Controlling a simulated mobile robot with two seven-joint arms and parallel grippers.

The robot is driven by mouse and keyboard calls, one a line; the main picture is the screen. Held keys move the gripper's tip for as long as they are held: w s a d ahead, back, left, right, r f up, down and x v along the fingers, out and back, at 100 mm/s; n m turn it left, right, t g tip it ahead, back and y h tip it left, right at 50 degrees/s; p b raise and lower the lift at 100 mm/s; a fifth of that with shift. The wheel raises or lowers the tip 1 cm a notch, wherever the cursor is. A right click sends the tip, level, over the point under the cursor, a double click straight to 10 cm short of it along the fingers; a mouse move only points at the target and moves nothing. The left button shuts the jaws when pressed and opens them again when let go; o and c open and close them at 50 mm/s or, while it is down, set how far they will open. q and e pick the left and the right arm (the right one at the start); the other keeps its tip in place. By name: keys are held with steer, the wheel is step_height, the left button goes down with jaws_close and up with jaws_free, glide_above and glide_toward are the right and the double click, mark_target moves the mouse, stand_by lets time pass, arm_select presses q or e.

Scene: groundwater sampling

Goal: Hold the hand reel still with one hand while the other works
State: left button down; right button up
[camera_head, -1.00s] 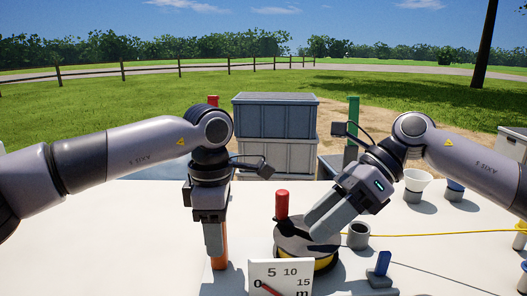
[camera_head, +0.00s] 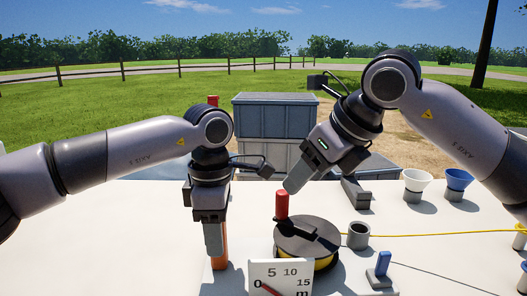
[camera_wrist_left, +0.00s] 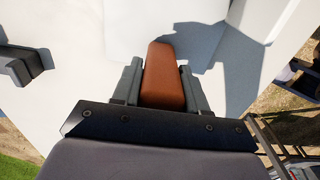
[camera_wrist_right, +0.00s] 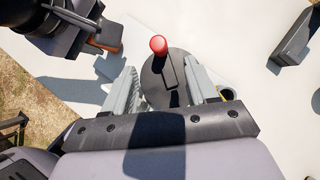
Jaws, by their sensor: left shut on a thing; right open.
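The hand reel (camera_head: 322,246) is a dark round drum with yellow line wound under its top disc. Its red crank knob (camera_head: 282,206) stands upright at the left end of a dark crank arm. My left gripper (camera_head: 216,250) is shut on an upright orange-brown grip (camera_head: 219,262) left of the drum; the grip also shows in the left wrist view (camera_wrist_left: 163,75). Whether the grip joins the reel is hidden. My right gripper (camera_head: 291,186) is open and empty, above the knob. In the right wrist view the knob (camera_wrist_right: 158,45) and drum appear between and beyond its fingers.
A white scale card (camera_head: 281,278) with a red needle stands in front of the drum. A grey cup (camera_head: 358,236) and a blue-handled block (camera_head: 380,268) are to its right. A yellow line (camera_head: 440,234) runs right.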

mark_target(288, 197)
steer(key=shift+x, duration=4.4)
